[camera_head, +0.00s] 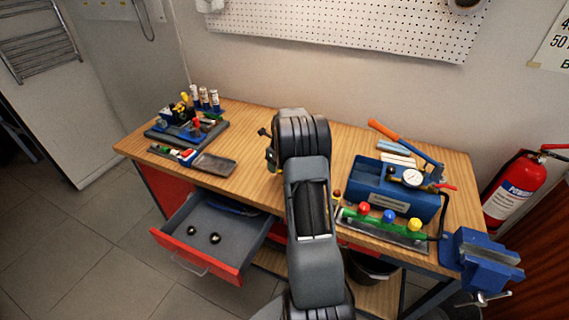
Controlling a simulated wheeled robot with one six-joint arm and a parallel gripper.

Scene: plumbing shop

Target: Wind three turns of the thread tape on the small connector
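My gripper (270,151) shows only in part, just left of my arm's upper end above the middle of the wooden bench (250,131). My arm hides much of it, and I cannot see whether its fingers are open or hold anything. I cannot pick out the thread tape or the small connector for sure. Small coloured parts in blue, yellow, red and green crowd a dark tray (158,133) at the bench's left end, too small to tell apart. My gripper is to the right of this tray and apart from it.
A red-fronted drawer (190,258) stands open with two dark round pieces inside. A blue pressure tester (397,192) with a gauge, an orange-handled tool (385,130) and a blue vise (484,259) occupy the right side. Bare wood lies between the tray and my arm.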

